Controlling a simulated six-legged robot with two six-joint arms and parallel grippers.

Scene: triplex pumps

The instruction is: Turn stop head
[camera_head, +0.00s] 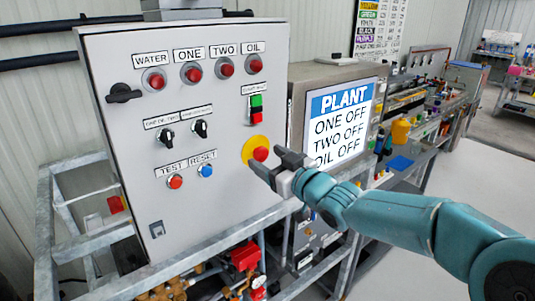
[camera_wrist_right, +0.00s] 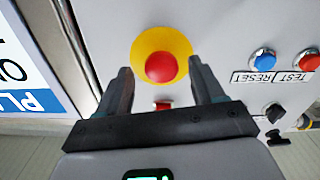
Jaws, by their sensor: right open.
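The stop head is a red mushroom button (camera_head: 261,154) on a yellow disc (camera_head: 249,146) at the lower right of the grey control panel (camera_head: 215,110). In the right wrist view the red head (camera_wrist_right: 160,66) sits on its yellow disc (camera_wrist_right: 178,38), centred between and just beyond the fingertips. My right gripper (camera_head: 268,164) is open, with its fingers pointing at the panel close to the head. I cannot tell whether a finger touches it. My left gripper is not in view.
A screen (camera_head: 340,120) reading PLANT stands right of the panel. Green and red buttons (camera_head: 256,108) sit above the stop head; a blue RESET button (camera_head: 205,171) and a red TEST button (camera_head: 175,181) lie to its left. Metal frame rails (camera_head: 205,246) run below the panel.

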